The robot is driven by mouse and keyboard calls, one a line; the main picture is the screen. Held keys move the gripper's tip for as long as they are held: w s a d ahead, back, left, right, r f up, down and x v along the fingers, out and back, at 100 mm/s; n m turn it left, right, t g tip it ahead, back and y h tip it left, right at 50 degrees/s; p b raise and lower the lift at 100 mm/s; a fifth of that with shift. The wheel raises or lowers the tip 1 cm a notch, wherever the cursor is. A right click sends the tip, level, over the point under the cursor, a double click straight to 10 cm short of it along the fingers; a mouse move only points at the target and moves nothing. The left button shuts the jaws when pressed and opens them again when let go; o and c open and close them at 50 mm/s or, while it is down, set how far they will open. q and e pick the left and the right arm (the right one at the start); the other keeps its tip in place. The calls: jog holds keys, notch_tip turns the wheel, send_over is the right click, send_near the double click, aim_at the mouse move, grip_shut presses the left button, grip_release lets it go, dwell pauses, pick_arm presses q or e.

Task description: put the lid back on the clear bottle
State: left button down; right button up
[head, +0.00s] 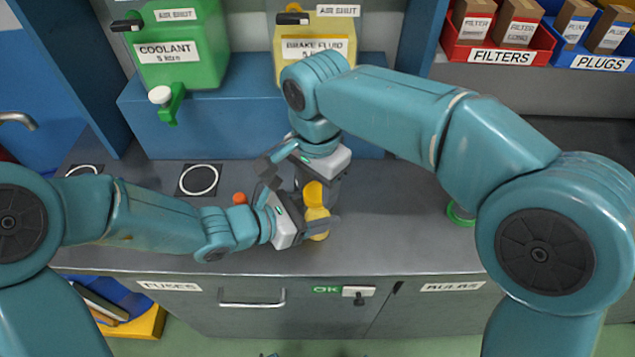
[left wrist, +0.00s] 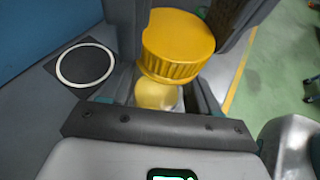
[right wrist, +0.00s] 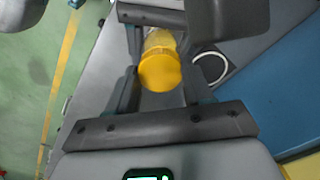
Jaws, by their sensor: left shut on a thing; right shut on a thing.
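The clear bottle (head: 318,222) with yellow contents is between the fingers of my left gripper (head: 312,228), which is shut on it above the grey worktop. The bottle also shows in the left wrist view (left wrist: 157,94). The yellow ribbed lid (head: 313,193) is just above the bottle, and my right gripper (head: 312,188) is shut on it from behind. The lid looks large in the left wrist view (left wrist: 177,45) and shows in the right wrist view (right wrist: 160,71). It lines up roughly with the bottle's top. I cannot tell whether the lid touches the neck; the fingers hide the contact.
A green coolant can (head: 180,50) and a yellow brake fluid can (head: 308,55) stand on the blue ledge (head: 220,122) behind. A small orange object (head: 240,198) lies beside my left wrist. A white ring mark (head: 199,180) is at left. The worktop's right side is mostly clear.

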jog(key=m, duration=1.2)
jog(key=shift+w+m, duration=0.1)
jog(key=shift+m, duration=0.2)
jog(key=m, duration=0.3)
jog(key=o, duration=1)
jog(key=shift+r, duration=0.1)
